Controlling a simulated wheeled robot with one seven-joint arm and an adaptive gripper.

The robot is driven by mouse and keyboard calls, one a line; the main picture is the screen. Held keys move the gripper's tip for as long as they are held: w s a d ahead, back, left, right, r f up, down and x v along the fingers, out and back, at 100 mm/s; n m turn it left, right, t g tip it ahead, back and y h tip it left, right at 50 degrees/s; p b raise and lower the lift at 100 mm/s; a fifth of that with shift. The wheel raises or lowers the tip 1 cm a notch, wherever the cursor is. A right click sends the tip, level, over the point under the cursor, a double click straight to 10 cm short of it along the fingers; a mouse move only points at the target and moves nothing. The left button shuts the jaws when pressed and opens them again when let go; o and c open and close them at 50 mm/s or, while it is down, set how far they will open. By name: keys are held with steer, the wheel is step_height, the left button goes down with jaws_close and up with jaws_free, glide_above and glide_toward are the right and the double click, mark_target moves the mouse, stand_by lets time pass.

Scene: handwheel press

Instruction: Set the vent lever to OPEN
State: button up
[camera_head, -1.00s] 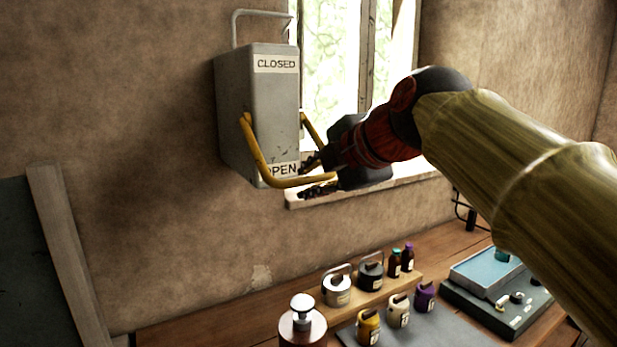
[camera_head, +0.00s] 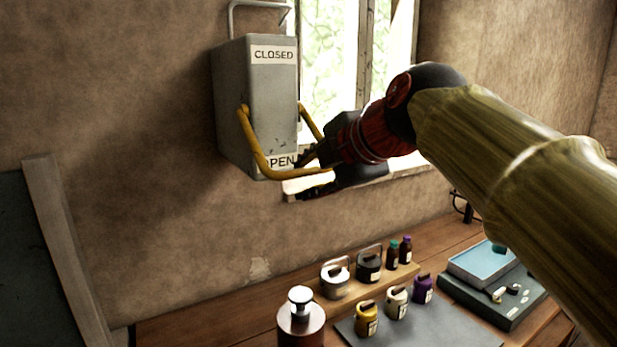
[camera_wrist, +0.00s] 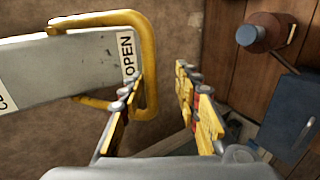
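The vent lever (camera_head: 254,150) is a yellow U-shaped bar hinged on the sides of a grey wall box (camera_head: 272,105). Its crossbar hangs low, at the level of the OPEN label (camera_head: 281,161) near the box's bottom edge. The CLOSED label (camera_head: 273,55) is at the top. My gripper (camera_head: 303,177) is at the crossbar's right part, with one finger above and one below it. In the wrist view my gripper (camera_wrist: 160,78) has its fingers apart, and the lever's crossbar (camera_wrist: 150,62) shows between the fingertips. I cannot tell whether either finger touches it.
A window (camera_head: 345,60) with a sill is behind my gripper. Below is a wooden bench (camera_head: 195,325) with a metal-topped jar (camera_head: 301,320), several small weights and bottles, and a blue-topped tray (camera_head: 483,262). A dark panel (camera_head: 25,260) stands at the left. The wall left of the box is clear.

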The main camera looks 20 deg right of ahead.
steer(key=v, duration=1.2)
